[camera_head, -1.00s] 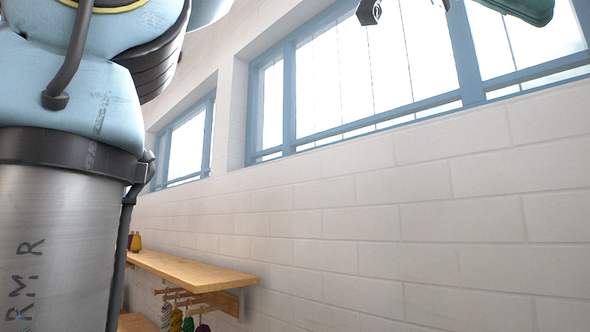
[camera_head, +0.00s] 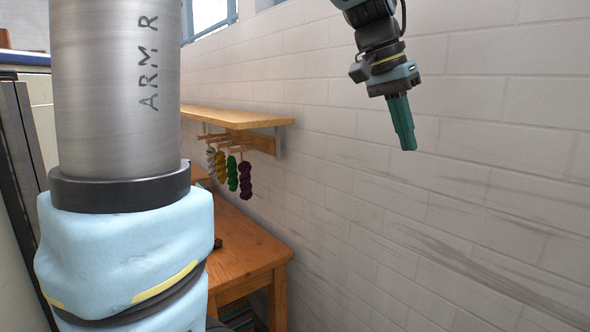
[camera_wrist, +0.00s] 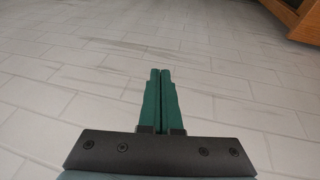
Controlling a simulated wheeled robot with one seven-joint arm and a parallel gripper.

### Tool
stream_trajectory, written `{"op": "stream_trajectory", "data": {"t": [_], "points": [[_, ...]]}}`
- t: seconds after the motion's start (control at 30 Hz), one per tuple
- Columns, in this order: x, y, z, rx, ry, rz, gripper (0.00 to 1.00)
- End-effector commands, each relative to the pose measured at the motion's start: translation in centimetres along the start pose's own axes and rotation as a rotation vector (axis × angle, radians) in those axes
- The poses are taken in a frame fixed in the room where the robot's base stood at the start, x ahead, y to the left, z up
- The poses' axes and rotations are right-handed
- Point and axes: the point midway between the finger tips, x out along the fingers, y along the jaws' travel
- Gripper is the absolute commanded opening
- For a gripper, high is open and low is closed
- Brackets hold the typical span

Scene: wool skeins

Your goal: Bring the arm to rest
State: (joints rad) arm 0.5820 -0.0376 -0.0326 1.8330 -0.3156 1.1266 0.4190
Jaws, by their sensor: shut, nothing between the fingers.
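My gripper (camera_head: 403,122) hangs at the upper right of the head view, fingers pointing down, in front of the white brick wall. In the wrist view its two green fingers (camera_wrist: 160,85) lie side by side, shut and empty. The upper part of my arm fills the left of the head view.
A wooden shelf (camera_head: 238,117) juts from the wall (camera_head: 480,200). Skeins in white, yellow, green and purple (camera_head: 245,180) hang from pegs beneath it. A wooden table (camera_head: 245,250) stands below. A wooden edge (camera_wrist: 295,15) shows at the wrist view's top right. Space around my gripper looks clear.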

Motion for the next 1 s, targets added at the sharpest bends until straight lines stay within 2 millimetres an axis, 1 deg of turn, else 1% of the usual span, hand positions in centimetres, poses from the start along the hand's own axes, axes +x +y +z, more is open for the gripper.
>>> {"op": "stream_trajectory", "data": {"t": [0.03, 0.07, 0.1, 0.17, 0.2, 0.27, 0.3, 0.37, 0.4, 0.5, 0.6, 0.67, 0.73, 1.0], "points": [[2.2, -3.0, 1.9, -0.083, -0.014, -0.037, 0.00], [3.2, -4.6, 3.0, -0.129, -0.019, -0.059, 0.00], [4.6, -6.6, 4.5, -0.190, -0.026, -0.090, 0.00], [6.5, -9.5, 7.2, -0.281, -0.035, -0.136, 0.00], [7.8, -11.3, 9.2, -0.340, -0.042, -0.165, 0.00], [9.6, -13.7, 12.3, -0.426, -0.051, -0.207, 0.00], [10.7, -15.1, 14.6, -0.481, -0.057, -0.234, 0.00], [12.3, -16.7, 17.9, -0.557, -0.065, -0.269, 0.00], [13.2, -17.5, 20.0, -0.603, -0.069, -0.291, 0.00], [14.9, -18.7, 24.6, -0.698, -0.076, -0.331, 0.00], [16.0, -19.1, 27.7, -0.760, -0.079, -0.355, 0.00], [16.3, -19.2, 28.8, -0.781, -0.079, -0.363, 0.00], [16.5, -19.2, 29.4, -0.794, -0.078, -0.368, 0.00], [16.5, -19.2, 29.4, -0.794, -0.078, -0.368, 0.00]]}}
